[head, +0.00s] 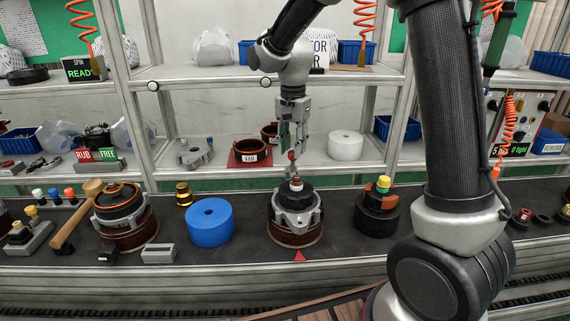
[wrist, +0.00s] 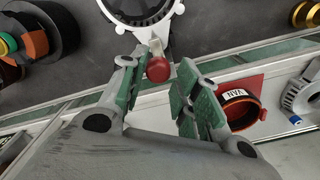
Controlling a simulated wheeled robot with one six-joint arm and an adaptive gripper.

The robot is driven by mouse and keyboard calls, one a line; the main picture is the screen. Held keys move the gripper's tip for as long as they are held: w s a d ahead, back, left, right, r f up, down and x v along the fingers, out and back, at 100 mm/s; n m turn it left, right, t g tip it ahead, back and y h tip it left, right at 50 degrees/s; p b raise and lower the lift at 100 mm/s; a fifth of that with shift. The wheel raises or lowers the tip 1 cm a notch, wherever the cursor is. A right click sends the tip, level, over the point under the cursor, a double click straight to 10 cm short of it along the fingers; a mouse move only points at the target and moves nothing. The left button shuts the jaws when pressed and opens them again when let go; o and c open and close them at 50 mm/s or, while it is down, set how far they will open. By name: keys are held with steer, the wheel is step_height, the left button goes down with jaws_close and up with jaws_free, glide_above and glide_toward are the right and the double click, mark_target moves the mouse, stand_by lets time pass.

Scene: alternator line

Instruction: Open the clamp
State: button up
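The clamp's lever (wrist: 155,48) is a light grey arm ending in a round red knob (wrist: 158,68). In the head view the red knob (head: 292,155) stands above the grey clamp body (head: 296,219), which sits on a brown round base (head: 297,237) on the dark bench. My gripper (head: 294,168) points down over the clamp. In the wrist view my gripper (wrist: 157,66) is open, with green-padded fingers on either side of the knob. A gap shows on both sides of the knob. In the head view the fingers partly hide the lever.
A blue cylinder (head: 210,222) stands left of the clamp and a black stack with a yellow-green top (head: 378,207) stands right. Behind, on the shelf, are a red VAN holder (head: 250,153) and a white roll (head: 345,146). A shelf post (head: 399,120) rises at right.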

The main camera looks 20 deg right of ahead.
mark_target(293, 163)
step_height(293, 163, down, 6)
stand_by(0.4)
steer(key=shift+d, duration=0.1)
jaws_close()
